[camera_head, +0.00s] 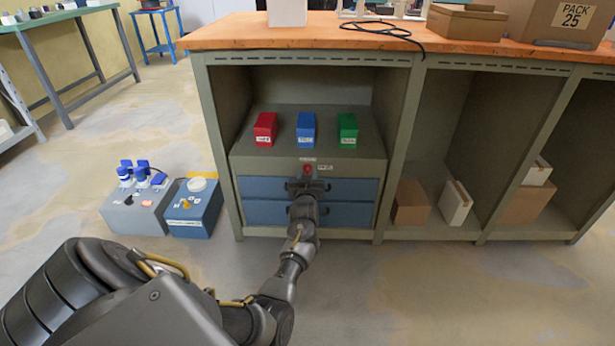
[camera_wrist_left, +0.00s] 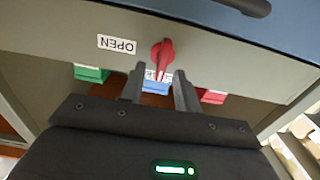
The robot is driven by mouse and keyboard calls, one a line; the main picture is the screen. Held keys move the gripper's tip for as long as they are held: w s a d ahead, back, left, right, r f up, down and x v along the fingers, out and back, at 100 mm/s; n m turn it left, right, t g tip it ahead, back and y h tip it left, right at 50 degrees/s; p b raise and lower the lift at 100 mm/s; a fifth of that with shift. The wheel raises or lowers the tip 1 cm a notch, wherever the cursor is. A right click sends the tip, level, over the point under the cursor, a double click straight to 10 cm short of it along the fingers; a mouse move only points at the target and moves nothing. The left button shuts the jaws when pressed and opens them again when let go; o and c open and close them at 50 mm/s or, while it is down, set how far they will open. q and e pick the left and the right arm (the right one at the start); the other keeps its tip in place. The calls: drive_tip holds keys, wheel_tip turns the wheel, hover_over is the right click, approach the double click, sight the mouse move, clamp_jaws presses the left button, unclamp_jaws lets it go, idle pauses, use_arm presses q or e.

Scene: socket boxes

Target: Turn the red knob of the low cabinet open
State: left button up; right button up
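The red knob (camera_head: 307,168) is on the grey front panel of the low cabinet (camera_head: 258,169), above its blue drawers. My left gripper (camera_head: 306,186) is in front of the cabinet, just below the knob in the head view. In the left wrist view the red knob (camera_wrist_left: 162,54) shows upside down, its grip close to upright in the picture. A white OPEN label (camera_wrist_left: 117,44) is left of it there; another label is partly hidden by the fingers. The left gripper's fingers (camera_wrist_left: 159,74) are apart, with the knob at or just beyond their tips; contact cannot be told. My right gripper is out of view.
Red (camera_head: 265,130), blue (camera_head: 306,130) and green (camera_head: 347,131) boxes stand on the cabinet top, under the orange workbench (camera_head: 240,32). Socket boxes (camera_head: 194,222) stand on the floor at left. The floor in front is clear.

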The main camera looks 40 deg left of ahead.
use_arm(q)
drive_tip(key=shift+w+a, duration=0.5)
drive_tip(key=shift+w, duration=0.05)
clamp_jaws()
